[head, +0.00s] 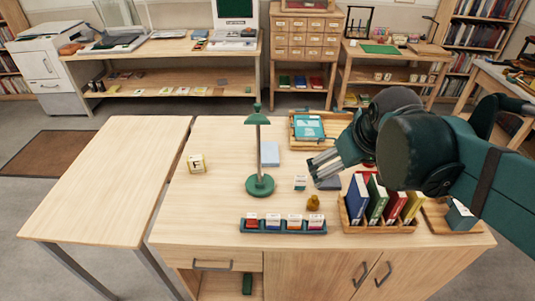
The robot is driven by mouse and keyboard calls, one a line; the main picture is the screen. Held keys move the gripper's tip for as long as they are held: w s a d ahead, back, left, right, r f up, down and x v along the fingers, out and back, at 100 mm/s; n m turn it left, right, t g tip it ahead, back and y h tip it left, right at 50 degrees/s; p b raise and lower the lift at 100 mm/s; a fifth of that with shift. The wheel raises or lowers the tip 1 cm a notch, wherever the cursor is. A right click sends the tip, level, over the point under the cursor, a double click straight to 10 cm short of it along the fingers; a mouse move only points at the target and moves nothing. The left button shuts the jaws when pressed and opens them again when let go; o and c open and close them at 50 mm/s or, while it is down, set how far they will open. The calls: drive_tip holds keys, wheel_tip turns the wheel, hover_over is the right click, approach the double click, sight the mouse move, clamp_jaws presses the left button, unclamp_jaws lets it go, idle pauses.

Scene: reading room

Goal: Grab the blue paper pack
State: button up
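A flat light-blue pack (270,153) lies on the wooden desk, just right of the green lamp's stem. It looks like the blue paper pack, but no label is readable. My gripper (315,168) reaches in from the right and hangs over the desk to the right of this pack, apart from it. Its grey fingers point left; I cannot make out whether they are apart or closed. I see nothing held between them. A teal-blue booklet or pack (309,127) also lies in a wooden tray (293,141) behind the gripper.
A green lamp (260,184) stands beside the pack. A lettered cube (196,164), small white-green box (300,183), amber bottle (313,203), blue rack (283,229) and book crate (380,227) share the desk. A dark flat block (328,184) lies below my gripper. The left table (110,180) is bare.

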drive_tip(key=w+a+r+n+g+p, duration=0.15)
drive_tip(key=w+a+n, duration=0.3)
drive_tip(key=w, duration=0.75)
drive_tip(key=n+g+p, duration=0.4)
drive_tip(key=n+p, duration=0.1)
drive_tip(key=n, duration=0.5)
hover_over(267, 152)
drive_tip(key=f, duration=2)
drive_tip(key=shift+s+d+f, duration=0.2)
drive_tip(key=shift+s+f, duration=0.05)
drive_tip(key=shift+f, duration=0.05)
drive_tip(key=shift+w+a+f, duration=0.2)
drive_tip(key=shift+a+f, duration=0.05)
drive_tip(key=shift+f, duration=0.25)
drive_tip(key=shift+f, duration=1.3)
